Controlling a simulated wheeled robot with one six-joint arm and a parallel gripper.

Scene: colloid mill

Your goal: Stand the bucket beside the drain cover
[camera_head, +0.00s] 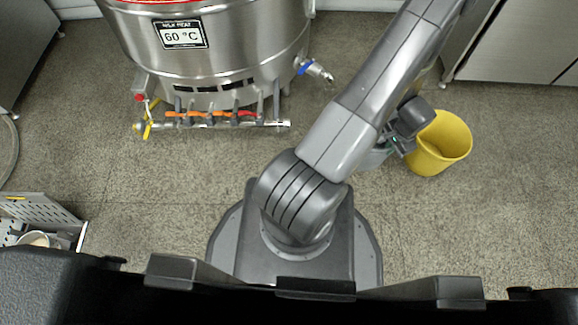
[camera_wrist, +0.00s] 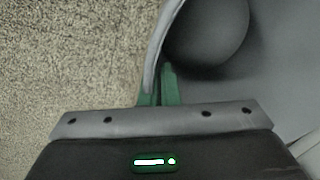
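A grey bucket (camera_wrist: 250,80) fills the right of the wrist view, with its curved rim and darker round bottom showing. In the head view only a small part of the bucket (camera_head: 373,160) shows beside my arm, which hides the rest. My gripper (camera_wrist: 159,88) has its green fingers on either side of the bucket's rim, one outside and one inside, closed on it. In the head view the gripper (camera_head: 391,147) is between my forearm and a yellow bin. I cannot tell whether the bucket touches the floor. No drain cover shows in either view.
The yellow bin (camera_head: 441,143) stands close to the right of my gripper. A steel mill vessel (camera_head: 215,50) with a valve pipe stands at the back. A perforated metal crate (camera_head: 45,210) is at the lower left. Speckled floor (camera_head: 140,210) is clear at left and at lower right.

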